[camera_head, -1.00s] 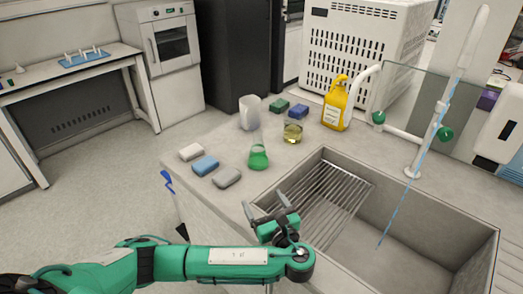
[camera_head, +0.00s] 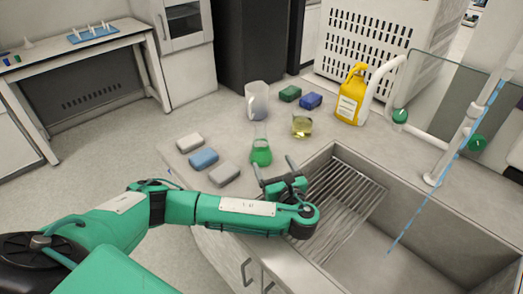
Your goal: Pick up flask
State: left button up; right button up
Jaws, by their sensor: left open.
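A conical flask with green liquid (camera_head: 261,153) stands upright on the grey counter, left of the sink. A second, rounder flask with yellowish liquid (camera_head: 302,126) stands behind it to the right. My left gripper (camera_head: 273,168) is open and empty, just in front of the green flask, at the sink's left edge. Its fingers point toward the flasks; whether a finger touches the green flask I cannot tell. My right gripper is not in view.
Three sponges (camera_head: 203,159) lie left of the green flask. A translucent beaker (camera_head: 257,101), green and blue blocks (camera_head: 311,100) and a yellow bottle (camera_head: 350,95) stand behind. The sink with a drying rack (camera_head: 345,205) and a tap (camera_head: 447,150) are at right.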

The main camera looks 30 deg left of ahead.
aim_at(264, 151)
pick_arm(q)
jog(key=shift+x, duration=1.65)
jog(key=p+x, duration=0.1)
jog(key=x, duration=0.4)
jog(key=shift+s+a+f, duration=0.15)
jog(key=shift+f, duration=0.05)
jog(key=shift+c, duration=0.9)
jog(key=c, duration=0.9)
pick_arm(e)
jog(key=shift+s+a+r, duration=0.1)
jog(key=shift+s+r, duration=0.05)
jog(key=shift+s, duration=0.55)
